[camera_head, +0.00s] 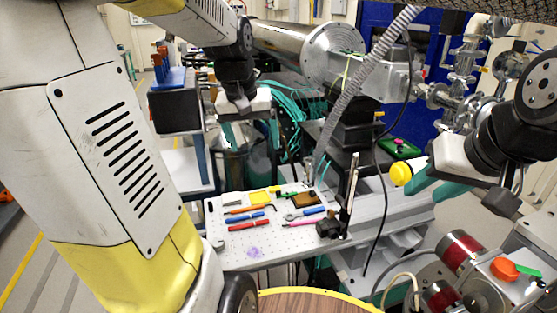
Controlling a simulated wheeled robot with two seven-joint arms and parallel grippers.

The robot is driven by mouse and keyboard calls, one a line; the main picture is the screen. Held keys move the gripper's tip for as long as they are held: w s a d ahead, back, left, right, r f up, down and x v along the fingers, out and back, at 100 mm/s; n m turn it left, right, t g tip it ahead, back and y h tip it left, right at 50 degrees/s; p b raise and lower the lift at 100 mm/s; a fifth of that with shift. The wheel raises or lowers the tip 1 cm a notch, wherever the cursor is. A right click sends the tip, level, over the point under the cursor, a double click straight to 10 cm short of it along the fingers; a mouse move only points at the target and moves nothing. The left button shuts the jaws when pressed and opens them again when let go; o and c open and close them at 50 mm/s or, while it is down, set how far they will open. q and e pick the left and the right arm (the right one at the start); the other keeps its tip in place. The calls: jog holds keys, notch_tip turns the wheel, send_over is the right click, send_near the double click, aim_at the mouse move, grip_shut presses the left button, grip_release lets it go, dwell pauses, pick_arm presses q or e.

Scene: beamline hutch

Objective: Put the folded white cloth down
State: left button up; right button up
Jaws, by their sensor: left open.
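I cannot make out a folded white cloth anywhere in this view. My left gripper (249,133) hangs in the upper middle, its teal fingers apart with nothing visible between them. It is above and behind the white perforated board (225,258). My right gripper (428,187) is at the right, its teal fingers pointing left and down with a gap between them. A round yellow knob (400,173) shows beside its fingertips; I cannot tell whether they touch.
The board carries red pens, blue pens, a yellow block (258,197), a brown block (306,200) and several small tools. Its front left is mostly bare. A steel cylinder (290,48), a ribbed hose (365,75) and teal cables (290,115) crowd the back.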

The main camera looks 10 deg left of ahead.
pick_arm(q)
jog(key=s+d+m+t, duration=0.1)
jog(key=s+d, duration=0.2)
jog(key=s, duration=0.3)
jog(key=s+d+r+m+t+h, duration=0.1)
jog(key=s+d+m, duration=0.1)
jog(key=s+d, duration=0.2)
jog(key=s, duration=0.3)
jog(key=shift+s+r+t+h, duration=0.15)
jog(key=shift+r+t+h, duration=0.15)
jog(key=shift+d, duration=0.1)
